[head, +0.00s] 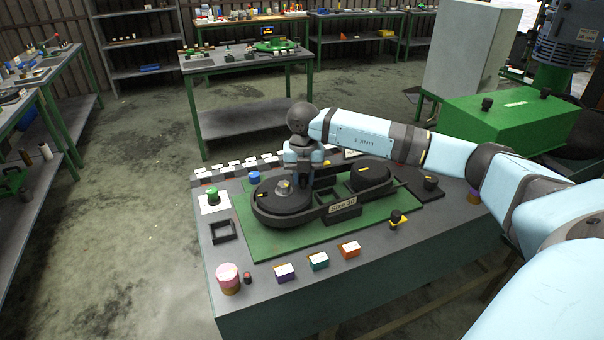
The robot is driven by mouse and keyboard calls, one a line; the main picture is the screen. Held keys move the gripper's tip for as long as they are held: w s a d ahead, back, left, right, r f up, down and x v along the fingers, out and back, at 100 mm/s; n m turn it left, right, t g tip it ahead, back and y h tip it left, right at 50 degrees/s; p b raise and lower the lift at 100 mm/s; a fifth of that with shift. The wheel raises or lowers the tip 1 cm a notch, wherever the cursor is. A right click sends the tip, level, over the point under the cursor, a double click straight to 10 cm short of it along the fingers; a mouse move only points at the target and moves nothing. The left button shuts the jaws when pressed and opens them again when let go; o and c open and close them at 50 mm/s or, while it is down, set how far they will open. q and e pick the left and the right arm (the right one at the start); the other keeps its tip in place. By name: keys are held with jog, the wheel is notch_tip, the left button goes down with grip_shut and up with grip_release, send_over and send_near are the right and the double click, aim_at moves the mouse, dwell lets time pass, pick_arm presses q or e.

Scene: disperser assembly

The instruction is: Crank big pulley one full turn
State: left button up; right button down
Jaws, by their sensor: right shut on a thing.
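The big black pulley (275,201) is the left one of two in a black belt housing on a green mat (260,242). The housing bears a small label plate (343,206). The other black pulley (372,177) sits at the right end. My right gripper (303,178) points down over the inner back edge of the big pulley. It is shut on a handle there, which its fingers mostly hide. A small pale-yellow part (284,186) shows at the pulley's middle. My left gripper is out of view.
The workbench (243,302) holds a pink-topped jar (228,277), purple (286,272), teal (318,261) and orange (349,249) blocks, and an empty black tray (222,230). A row of white-topped blocks (235,166) lines the back edge. My right arm crosses above the right side.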

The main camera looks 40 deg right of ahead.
jog(key=shift+s+m, duration=0.1)
jog(key=shift+m, duration=0.2)
dwell(0.4)
jog(key=c, duration=1.2)
grip_release()
notch_tip(320, 180, up, 14)
jog(key=shift+f+b, duration=0.1)
jog(key=shift+b, duration=0.4)
